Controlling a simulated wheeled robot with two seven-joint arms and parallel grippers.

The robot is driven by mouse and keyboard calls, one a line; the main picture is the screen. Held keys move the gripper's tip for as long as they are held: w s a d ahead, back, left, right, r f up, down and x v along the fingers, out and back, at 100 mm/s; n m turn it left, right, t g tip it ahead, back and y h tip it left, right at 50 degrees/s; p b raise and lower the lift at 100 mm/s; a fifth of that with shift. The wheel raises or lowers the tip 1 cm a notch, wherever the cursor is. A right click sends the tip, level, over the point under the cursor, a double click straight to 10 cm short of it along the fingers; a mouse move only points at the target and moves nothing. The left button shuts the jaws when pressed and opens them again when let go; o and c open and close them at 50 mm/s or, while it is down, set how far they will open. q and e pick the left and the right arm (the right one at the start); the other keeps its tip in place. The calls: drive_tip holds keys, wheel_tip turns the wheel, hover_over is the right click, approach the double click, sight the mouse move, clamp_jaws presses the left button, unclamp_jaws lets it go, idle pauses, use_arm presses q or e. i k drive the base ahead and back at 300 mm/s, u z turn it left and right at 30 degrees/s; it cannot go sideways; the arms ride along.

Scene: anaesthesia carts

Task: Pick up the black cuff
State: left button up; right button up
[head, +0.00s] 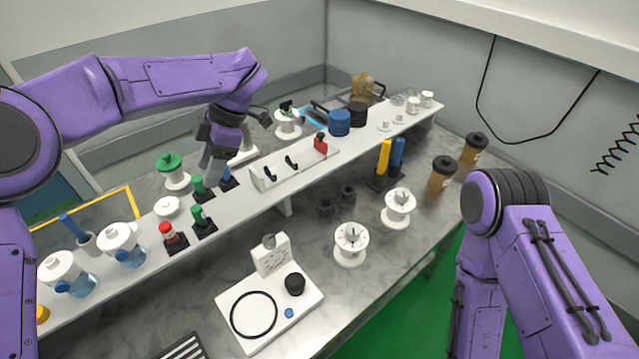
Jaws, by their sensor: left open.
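A rolled black cuff (357,114) stands on the raised shelf towards the back, just right of a blue roll (339,123) that partly covers it. My left gripper (217,175) is open and points down over the shelf, well to the left of the black cuff. Its fingers are close to a small blue-topped item (228,178) and partly overlap it; I cannot tell if they touch. My right arm comes in at the right edge, and its gripper is not visible.
Between my left gripper and the black cuff stands a white rack (295,166) with black hooks and a red item (320,143). A brown figure-like object (362,87) stands behind the cuff. Small white cups (412,104) stand to its right. White spools (351,244) occupy the lower counter.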

sight(347, 197)
drive_tip(key=z, duration=2.25)
drive_tip(key=i, duration=1.7)
drive_tip(key=u, duration=2.45)
